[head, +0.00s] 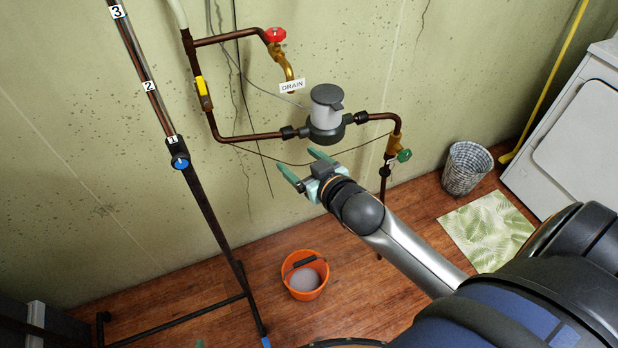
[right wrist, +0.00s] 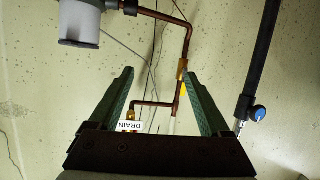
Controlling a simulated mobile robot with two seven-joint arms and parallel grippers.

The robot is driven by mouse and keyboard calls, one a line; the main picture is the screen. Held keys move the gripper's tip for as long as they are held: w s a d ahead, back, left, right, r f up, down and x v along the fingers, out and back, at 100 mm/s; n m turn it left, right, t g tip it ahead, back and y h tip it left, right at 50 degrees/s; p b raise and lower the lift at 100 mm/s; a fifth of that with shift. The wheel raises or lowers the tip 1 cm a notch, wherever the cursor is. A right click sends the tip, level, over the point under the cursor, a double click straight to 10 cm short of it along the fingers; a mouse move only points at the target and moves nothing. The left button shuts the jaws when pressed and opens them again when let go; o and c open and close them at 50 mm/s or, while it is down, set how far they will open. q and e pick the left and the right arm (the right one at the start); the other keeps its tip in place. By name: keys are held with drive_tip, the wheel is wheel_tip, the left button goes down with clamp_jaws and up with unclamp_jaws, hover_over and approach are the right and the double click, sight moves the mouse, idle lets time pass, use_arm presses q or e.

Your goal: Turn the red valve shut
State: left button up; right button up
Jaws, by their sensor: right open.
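The red valve (head: 275,35) is a small handle on top of the brass drain tap (head: 289,72), high on the wall in the head view. A white DRAIN label (head: 292,87) is by the spout; it shows upside down in the right wrist view (right wrist: 131,126). My right gripper (head: 296,159) is open and empty, well below the red valve and just below the grey meter. Its two green fingers (right wrist: 159,72) stand apart. The red handle cannot be made out in the right wrist view. Only a teal sliver, perhaps my left fingertip, shows at the head view's bottom edge.
Copper pipes carry a yellow handle (head: 201,86), a grey meter (head: 327,110) and a green valve (head: 404,155). A dark stand with a blue knob (head: 180,162) is at left. An orange bucket (head: 305,275), basket (head: 467,168) and leaf-pattern mat (head: 486,230) are on the floor.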

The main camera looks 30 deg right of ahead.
use_arm(q)
drive_tip(key=shift+s+d, duration=0.2)
drive_tip(key=shift+s, duration=0.35)
use_arm(e)
drive_tip(key=shift+s+a+f, duration=0.25)
drive_tip(key=shift+s+f, duration=0.7)
drive_tip(key=shift+f, duration=0.25)
